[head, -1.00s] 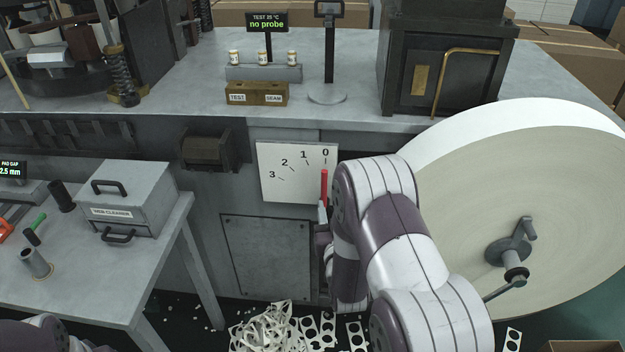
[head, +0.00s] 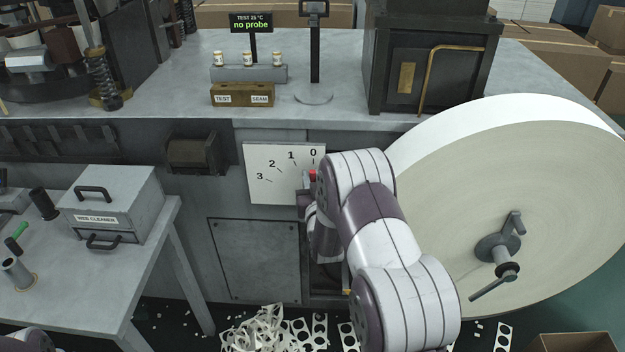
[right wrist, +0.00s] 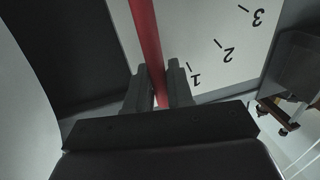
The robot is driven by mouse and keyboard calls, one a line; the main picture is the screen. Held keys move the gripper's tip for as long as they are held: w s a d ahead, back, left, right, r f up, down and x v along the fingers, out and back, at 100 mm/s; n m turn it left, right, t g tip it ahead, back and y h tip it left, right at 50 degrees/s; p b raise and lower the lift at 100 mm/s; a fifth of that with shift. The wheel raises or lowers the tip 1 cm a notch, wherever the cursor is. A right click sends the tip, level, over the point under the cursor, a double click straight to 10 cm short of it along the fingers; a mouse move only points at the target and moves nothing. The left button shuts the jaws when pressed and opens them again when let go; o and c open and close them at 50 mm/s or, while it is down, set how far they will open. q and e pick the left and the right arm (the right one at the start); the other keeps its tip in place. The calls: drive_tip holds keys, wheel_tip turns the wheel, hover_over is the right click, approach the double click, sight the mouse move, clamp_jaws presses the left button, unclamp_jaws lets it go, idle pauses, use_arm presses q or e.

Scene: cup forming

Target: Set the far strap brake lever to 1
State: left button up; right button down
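The red brake lever (head: 312,175) stands upright in front of a white dial plate (head: 255,190) marked 0 to 3. Its tip is just under the 0 mark. My right gripper (head: 307,187) is at the lever and covers its lower part. In the right wrist view the red shaft (right wrist: 147,35) runs between the two close-set fingers of my right gripper (right wrist: 160,80), which look shut on it. The marks 1, 2 and 3 show on the plate (right wrist: 205,40) beside it there. My left gripper is out of view.
A big pale paper roll (head: 440,190) with a crank stands right of my right arm. A worktable with a grey web cleaner box (head: 120,200) is at left. A dark bracket (head: 195,153) juts out left of the plate. White scraps (head: 265,325) lie on the floor.

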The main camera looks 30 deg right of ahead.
drive_tip(key=shift+w+a+n, duration=0.2)
drive_tip(key=shift+a+n, duration=0.2)
drive_tip(key=a+n, duration=0.1)
drive_tip(key=w+a+n+g, duration=0.1)
drive_tip(key=n, duration=0.1)
drive_tip(key=shift+w+a+f, duration=0.2)
drive_tip(key=shift+w+f, duration=0.05)
drive_tip(key=shift+f, duration=0.1)
drive_tip(key=c, duration=1.2)
unclamp_jaws()
drive_tip(key=shift+o, duration=0.2)
drive_tip(key=f+p+v, duration=0.1)
drive_tip(key=v, duration=1.1)
drive_tip(key=shift+s+r, duration=0.35)
drive_tip(key=shift+r, duration=0.15)
